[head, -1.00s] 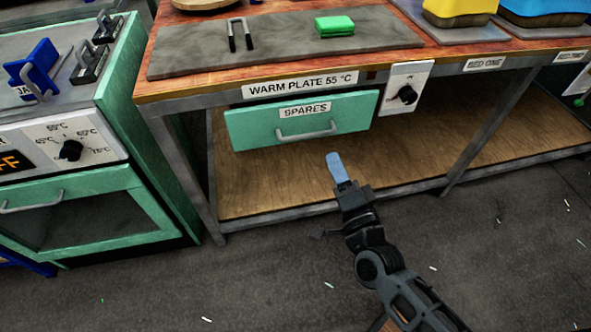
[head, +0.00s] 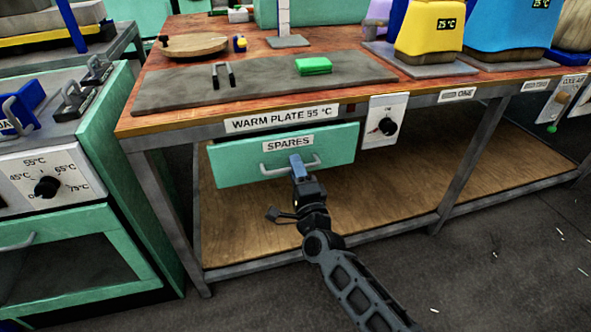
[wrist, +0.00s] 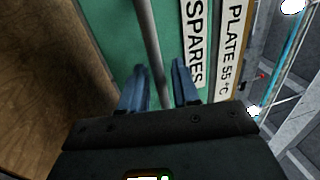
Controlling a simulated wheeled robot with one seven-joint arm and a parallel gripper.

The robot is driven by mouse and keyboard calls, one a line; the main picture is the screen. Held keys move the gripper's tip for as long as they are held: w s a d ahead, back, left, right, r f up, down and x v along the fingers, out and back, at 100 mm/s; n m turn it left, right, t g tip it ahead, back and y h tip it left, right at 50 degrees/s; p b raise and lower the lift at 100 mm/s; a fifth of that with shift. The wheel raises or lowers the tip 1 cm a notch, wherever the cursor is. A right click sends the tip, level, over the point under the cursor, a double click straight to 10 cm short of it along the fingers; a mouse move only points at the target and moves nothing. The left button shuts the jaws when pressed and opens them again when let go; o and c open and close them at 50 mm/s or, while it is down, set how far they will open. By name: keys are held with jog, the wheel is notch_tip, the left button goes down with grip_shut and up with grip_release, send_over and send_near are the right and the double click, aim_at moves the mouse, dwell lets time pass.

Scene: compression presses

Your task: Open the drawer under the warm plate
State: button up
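The green drawer (head: 232,165) labelled SPARES sits under the table edge, below the WARM PLATE 55 °C sign (head: 282,118), and looks shut. Its grey bar handle (head: 272,172) runs across the front. My gripper (head: 296,160) is at the middle of the handle, its blue fingers pointing at the drawer front. In the wrist view my gripper (wrist: 160,66) is open, and the handle (wrist: 150,40) passes between the two fingers with small gaps beside it. Contact with the bar cannot be told. The grey warm plate (head: 180,88) lies on the table above, carrying a green block (head: 313,66).
A control box with a dial (head: 386,122) hangs right of the drawer. A table leg (head: 172,205) and a green oven (head: 75,250) stand to the left. A wooden lower shelf (head: 330,220) runs beneath.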

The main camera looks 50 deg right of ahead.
jog(key=shift+w+d, duration=0.1)
jog(key=shift+w, duration=0.05)
grip_shut()
dwell(0.5)
